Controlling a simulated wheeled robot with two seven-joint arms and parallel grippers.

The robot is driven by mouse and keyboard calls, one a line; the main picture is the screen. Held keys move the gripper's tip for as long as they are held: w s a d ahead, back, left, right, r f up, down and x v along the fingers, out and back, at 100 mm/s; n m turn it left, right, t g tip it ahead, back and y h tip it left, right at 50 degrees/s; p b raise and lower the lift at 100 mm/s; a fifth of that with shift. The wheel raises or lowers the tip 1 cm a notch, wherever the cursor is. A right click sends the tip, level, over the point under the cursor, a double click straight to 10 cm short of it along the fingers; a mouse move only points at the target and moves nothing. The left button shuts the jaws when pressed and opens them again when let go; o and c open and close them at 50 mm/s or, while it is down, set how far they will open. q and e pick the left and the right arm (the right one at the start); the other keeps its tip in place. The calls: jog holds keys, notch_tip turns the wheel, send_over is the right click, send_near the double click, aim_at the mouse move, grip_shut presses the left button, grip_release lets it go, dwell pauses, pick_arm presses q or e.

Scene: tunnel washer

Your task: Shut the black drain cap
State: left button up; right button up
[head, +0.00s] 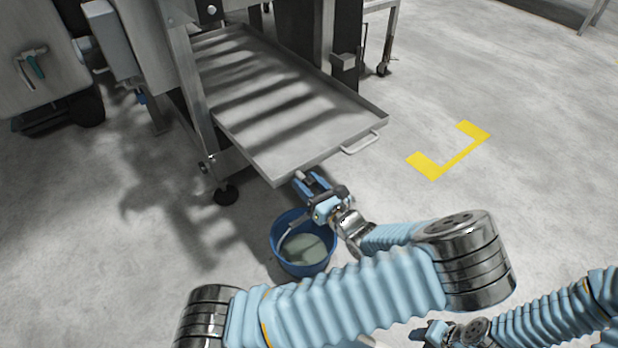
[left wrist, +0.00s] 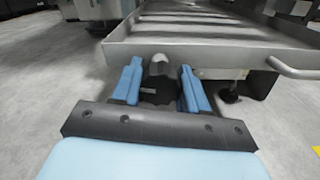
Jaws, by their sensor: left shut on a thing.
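My left gripper (head: 308,184) is at the front underside of the grey drip tray (head: 345,128), near its lower corner. Its two blue fingers show in the left wrist view (left wrist: 161,84), on either side of a dark part that I take for the black drain cap (left wrist: 155,86). A grey rounded drain stub (left wrist: 158,65) shows just beyond, under the tray's edge. The gripper is shut on the cap. I cannot make out how far the cap is turned. My right gripper (head: 424,333) is low at the bottom of the head view, away from the tray; its fingers are too small to read.
A blue bucket (head: 277,256) holding greyish liquid stands on the floor just below my left gripper. The tray has a handle (head: 359,144) on its front edge. A machine leg and foot (head: 226,194) stand left. Floor with a yellow marking (head: 447,163) is clear at right.

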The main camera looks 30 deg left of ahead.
pick_arm(q)
jog(key=m+p, duration=0.3)
jog(key=p, duration=0.1)
jog(key=m+p, duration=0.2)
jog(key=shift+r+m+p, duration=0.3)
jog(key=shift+m+p, duration=0.35)
jog(key=shift+m, duration=0.05)
jog(key=m+p, duration=0.2)
jog(key=m, duration=0.2)
jog(key=shift+w+f+m+p, duration=0.1)
jog(key=shift+f+m+p, duration=0.05)
jog(key=shift+m+p, duration=0.2)
jog(key=m+p, duration=0.1)
jog(key=m, duration=0.2)
jog(key=shift+f, duration=0.1)
jog(key=shift+m+p, duration=0.35)
jog(key=shift+m, duration=0.5)
jog(key=shift+d+f+m, duration=0.1)
jog(key=shift+m, duration=0.2)
jog(key=o, duration=1.1)
jog(key=shift+c, duration=0.2)
